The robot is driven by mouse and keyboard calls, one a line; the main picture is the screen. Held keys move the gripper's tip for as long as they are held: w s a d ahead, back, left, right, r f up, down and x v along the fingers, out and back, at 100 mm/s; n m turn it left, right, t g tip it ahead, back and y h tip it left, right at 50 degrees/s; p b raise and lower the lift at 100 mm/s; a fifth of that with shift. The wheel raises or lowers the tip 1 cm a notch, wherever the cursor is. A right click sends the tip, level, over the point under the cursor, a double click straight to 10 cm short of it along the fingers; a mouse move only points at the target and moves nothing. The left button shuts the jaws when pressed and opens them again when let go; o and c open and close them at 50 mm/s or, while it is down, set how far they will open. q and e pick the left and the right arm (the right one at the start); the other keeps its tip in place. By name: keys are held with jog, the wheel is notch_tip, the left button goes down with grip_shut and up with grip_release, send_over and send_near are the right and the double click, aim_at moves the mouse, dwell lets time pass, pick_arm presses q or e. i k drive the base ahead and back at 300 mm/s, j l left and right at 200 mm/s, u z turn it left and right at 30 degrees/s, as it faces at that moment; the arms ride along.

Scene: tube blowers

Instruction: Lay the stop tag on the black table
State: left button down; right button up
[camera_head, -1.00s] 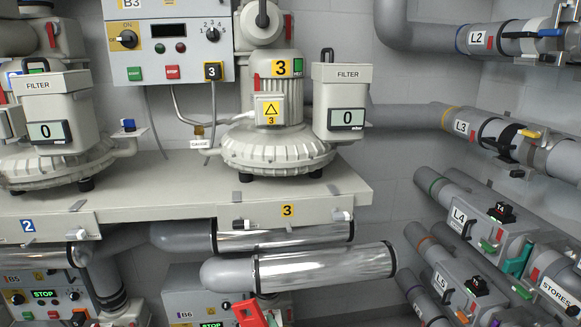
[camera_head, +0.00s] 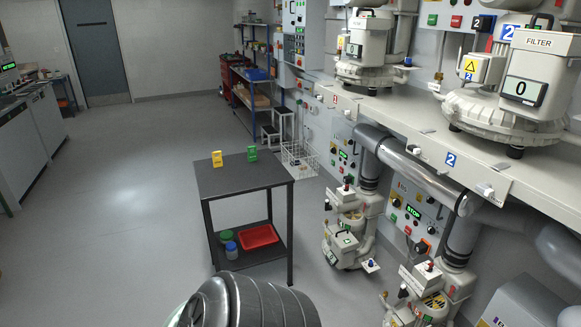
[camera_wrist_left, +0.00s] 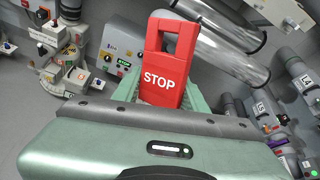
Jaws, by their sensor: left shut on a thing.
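The red stop tag (camera_wrist_left: 163,72), with white STOP lettering and a handle slot at its top, shows in the left wrist view. My left gripper (camera_wrist_left: 160,98) is shut on its lower part, and the tag stands up out of the jaws. The black table (camera_head: 240,178) stands on the floor left of centre in the head view, with a wide bare top. The tag and the left gripper do not show in the head view. My right gripper is in neither view.
Blower units (camera_head: 348,240) and a long bench (camera_head: 440,140) line the right. Floor left of the table is clear.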

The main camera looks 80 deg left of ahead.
aim_at(253, 177)
jog(key=k+j+u, duration=0.15)
jog(key=j, duration=0.55)
jog(key=j+u, duration=0.1)
jog(key=j, duration=0.55)
jog(key=j+u, duration=0.15)
jog(key=j, duration=0.55)
jog(key=j+u, duration=0.15)
jog(key=j, duration=0.55)
jog(key=j+u, duration=0.1)
jog(key=j, duration=0.6)
jog(key=i+j+u, duration=0.15)
jog(key=j, duration=0.55)
jog(key=i+j+u, duration=0.15)
jog(key=j, duration=0.5)
jog(key=k, duration=0.05)
